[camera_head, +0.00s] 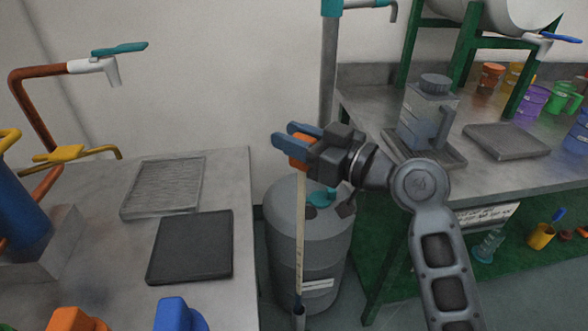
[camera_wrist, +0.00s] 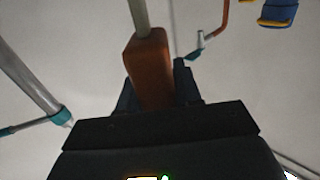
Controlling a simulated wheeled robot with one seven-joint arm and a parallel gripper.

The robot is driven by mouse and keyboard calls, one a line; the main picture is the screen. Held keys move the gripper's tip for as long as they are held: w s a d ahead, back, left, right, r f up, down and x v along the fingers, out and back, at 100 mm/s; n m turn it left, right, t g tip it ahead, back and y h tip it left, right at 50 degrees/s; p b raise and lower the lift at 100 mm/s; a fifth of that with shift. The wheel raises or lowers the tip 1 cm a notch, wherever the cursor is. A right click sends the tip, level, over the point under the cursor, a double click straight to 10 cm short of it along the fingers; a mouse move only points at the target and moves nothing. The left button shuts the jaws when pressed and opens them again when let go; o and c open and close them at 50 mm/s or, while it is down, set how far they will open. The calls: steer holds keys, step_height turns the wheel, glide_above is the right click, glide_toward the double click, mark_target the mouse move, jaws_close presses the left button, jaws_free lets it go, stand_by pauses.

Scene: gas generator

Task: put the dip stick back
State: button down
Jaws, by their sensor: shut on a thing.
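My gripper (camera_head: 291,139) is shut on the orange handle (camera_head: 299,151) of the dip stick, above the grey barrel. The dip stick's pale, thin shaft (camera_head: 300,230) hangs straight down in front of the barrel. Its lower end meets a small dark tube-like piece (camera_head: 298,312) near the bottom edge; I cannot tell whether it is inside it. In the wrist view, the orange handle (camera_wrist: 150,68) sits between my gripper's dark fingers, and the shaft (camera_wrist: 138,14) runs out of the top of the picture.
The grey barrel (camera_head: 290,215) stands on the floor between two benches. The left bench (camera_head: 200,275) holds a dark tray (camera_head: 190,248) and a ribbed tray (camera_head: 163,187). The right bench holds a grey jug (camera_head: 425,112). A vertical pipe (camera_head: 328,70) rises behind the barrel.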

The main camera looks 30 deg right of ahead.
mark_target(295, 166)
steer(key=shift+f, duration=2.95)
steer(key=shift+f+b, duration=0.15)
steer(key=shift+b, duration=0.25)
steer(key=c, duration=0.8)
jaws_free()
steer(key=b+v, duration=0.1)
steer(key=v, duration=1.1)
steer(key=shift+b, duration=0.3)
